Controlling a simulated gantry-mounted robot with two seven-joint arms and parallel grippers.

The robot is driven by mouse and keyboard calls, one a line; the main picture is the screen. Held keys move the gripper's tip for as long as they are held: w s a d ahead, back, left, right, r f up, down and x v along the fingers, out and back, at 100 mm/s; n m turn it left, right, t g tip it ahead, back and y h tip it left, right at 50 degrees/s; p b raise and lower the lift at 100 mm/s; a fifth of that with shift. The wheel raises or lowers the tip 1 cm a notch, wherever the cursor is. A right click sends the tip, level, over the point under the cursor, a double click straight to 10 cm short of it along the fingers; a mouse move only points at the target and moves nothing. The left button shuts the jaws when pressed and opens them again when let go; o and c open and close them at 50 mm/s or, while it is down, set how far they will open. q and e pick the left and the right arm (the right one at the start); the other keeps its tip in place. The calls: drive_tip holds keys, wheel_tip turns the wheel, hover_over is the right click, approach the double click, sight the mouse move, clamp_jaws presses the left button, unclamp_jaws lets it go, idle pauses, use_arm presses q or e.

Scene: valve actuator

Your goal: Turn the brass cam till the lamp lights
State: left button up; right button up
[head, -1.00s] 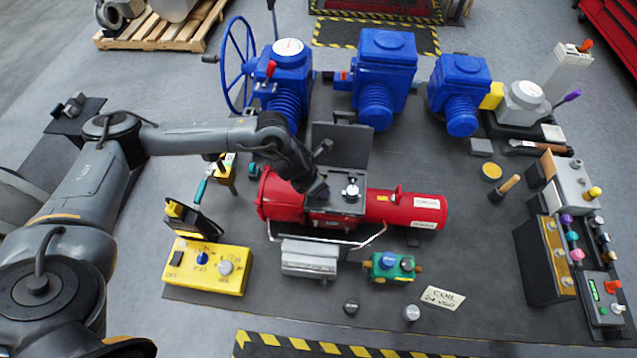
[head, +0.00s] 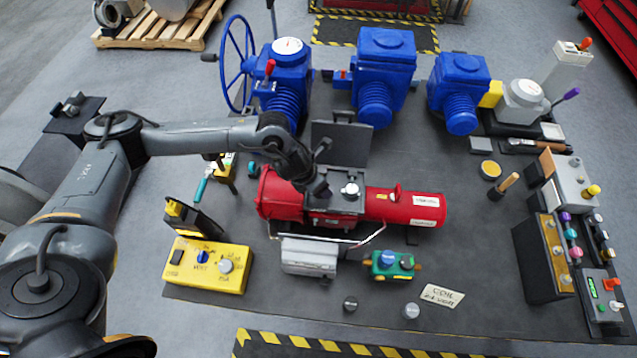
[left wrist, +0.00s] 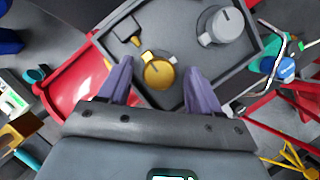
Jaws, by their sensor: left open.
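A grey knob (left wrist: 221,26) is beside the cam. I cannot make out which item is the lamp. My right gripper is not in view.
The box's raised lid (head: 341,142) stands behind the gripper. A metal rail (head: 375,235) runs along the actuator's front. A yellow control box (head: 208,266) is at front left, and a small green box (head: 391,266) at front. Blue actuators (head: 384,72) stand behind.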

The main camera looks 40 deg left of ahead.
use_arm(q)
drive_tip(key=shift+s+r, duration=0.2)
drive_tip(key=shift+r, duration=0.3)
drive_tip(key=v, duration=0.9)
drive_tip(key=shift+r+b, duration=0.3)
drive_tip(key=shift+r, duration=0.05)
drive_tip(key=shift+s+a, duration=0.1)
